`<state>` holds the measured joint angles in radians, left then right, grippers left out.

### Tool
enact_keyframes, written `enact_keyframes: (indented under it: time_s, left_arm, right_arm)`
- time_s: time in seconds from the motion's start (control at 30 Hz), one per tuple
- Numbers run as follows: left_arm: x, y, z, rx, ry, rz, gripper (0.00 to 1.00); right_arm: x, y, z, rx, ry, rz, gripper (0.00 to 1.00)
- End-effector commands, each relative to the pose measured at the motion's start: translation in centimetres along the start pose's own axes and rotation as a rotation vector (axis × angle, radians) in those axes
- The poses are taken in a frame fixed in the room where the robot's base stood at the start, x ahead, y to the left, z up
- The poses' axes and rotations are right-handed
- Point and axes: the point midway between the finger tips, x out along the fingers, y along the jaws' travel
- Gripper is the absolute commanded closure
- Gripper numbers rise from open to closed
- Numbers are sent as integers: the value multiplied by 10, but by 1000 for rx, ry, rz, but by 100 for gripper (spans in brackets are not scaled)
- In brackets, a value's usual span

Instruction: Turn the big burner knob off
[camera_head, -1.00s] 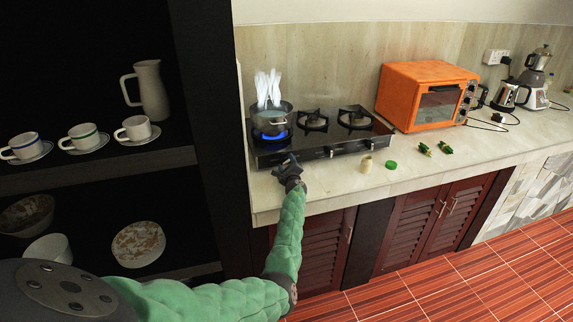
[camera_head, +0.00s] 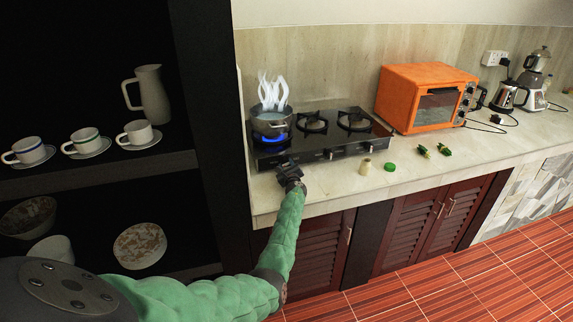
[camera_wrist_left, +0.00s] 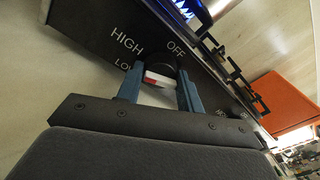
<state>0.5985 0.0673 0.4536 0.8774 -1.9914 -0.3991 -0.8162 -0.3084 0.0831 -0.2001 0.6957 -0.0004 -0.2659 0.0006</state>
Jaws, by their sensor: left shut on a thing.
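The gas stove (camera_head: 335,140) is a black two-burner hob on the counter. Its left burner shows a blue flame (camera_head: 272,139) under a steaming pot (camera_head: 271,122). My left gripper (camera_head: 286,168) is at the stove's front left, and its blue fingers (camera_wrist_left: 159,88) also show in the left wrist view. They are shut on the burner knob (camera_wrist_left: 157,77), which has a white and red mark. HIGH, LOW and OFF are printed on the panel around the knob. In the head view the gripper hides this knob. My right gripper is out of view.
An orange oven (camera_head: 425,97) stands right of the stove. A small jar (camera_head: 366,167), a green item (camera_head: 390,167) and green vegetables (camera_head: 434,150) lie on the counter (camera_head: 335,185). A dark shelf (camera_head: 100,170) with cups and a pitcher stands at the left.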

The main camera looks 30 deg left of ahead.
Motion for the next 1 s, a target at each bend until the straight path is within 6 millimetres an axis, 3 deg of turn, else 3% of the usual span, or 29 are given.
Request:
enact_keyframes:
  time_s: [0.2,0.6,1.0]
  left_arm:
    - [0,1,3,209,14,14,86]
    - [0,1,2,588,37,38,86]
    - [0,1,1,965,59,62,86]
  right_arm:
    - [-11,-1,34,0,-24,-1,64]
    - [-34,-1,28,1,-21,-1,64]
    - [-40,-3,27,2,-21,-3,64]
